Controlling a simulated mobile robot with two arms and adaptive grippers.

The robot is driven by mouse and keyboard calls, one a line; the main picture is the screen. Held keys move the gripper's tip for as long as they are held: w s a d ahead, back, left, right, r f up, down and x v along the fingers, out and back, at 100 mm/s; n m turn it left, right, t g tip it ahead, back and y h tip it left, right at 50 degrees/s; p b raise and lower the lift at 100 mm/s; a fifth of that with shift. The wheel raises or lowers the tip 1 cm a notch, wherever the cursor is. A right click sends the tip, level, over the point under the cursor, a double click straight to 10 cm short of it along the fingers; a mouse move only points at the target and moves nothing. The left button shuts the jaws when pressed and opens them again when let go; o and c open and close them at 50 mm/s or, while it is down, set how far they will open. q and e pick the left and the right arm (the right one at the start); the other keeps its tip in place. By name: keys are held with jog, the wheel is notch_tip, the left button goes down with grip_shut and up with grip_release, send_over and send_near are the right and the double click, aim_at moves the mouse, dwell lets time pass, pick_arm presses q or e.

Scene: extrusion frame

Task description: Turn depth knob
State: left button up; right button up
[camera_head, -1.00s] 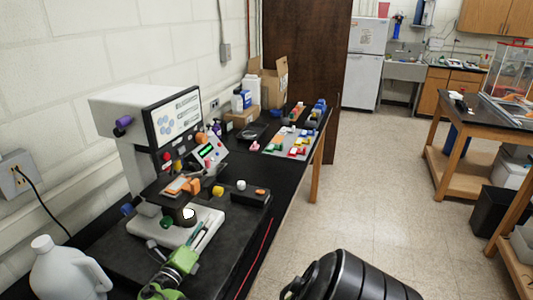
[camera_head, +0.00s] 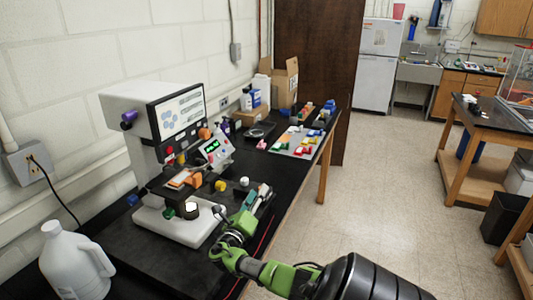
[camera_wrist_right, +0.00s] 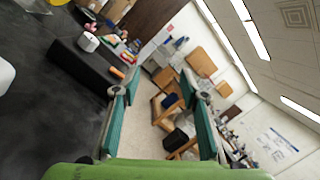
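The machine (camera_head: 137,112) with a screen stands against the wall. Its knobs include a purple one (camera_head: 128,120) at upper left and a yellow one (camera_head: 221,186) low at right. A black box (camera_head: 269,189) beside it carries a white knob (camera_head: 244,181); the right wrist view also shows the box (camera_wrist_right: 75,62) and white knob (camera_wrist_right: 88,42). No readable label shows which is the depth knob. My right gripper (camera_head: 256,196) is in front of the box, partly hiding it. In the right wrist view its teal fingers (camera_wrist_right: 160,95) are apart and empty. My left gripper is not in view.
A white jug (camera_head: 75,268) stands at the front left. A grey tray of coloured parts (camera_head: 299,140) and a cardboard box (camera_head: 285,84) are farther back. The black bench top (camera_head: 140,262) is bare in front of the machine. A wooden table (camera_head: 470,135) stands across the floor.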

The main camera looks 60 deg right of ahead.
jog(key=shift+s+d+r, duration=0.2)
jog(key=shift+s+d, duration=0.15)
jog(key=shift+d, duration=0.2)
jog(key=shift+s+d+r, duration=0.15)
jog(key=shift+s+d, duration=0.2)
jog(key=shift+d, duration=0.2)
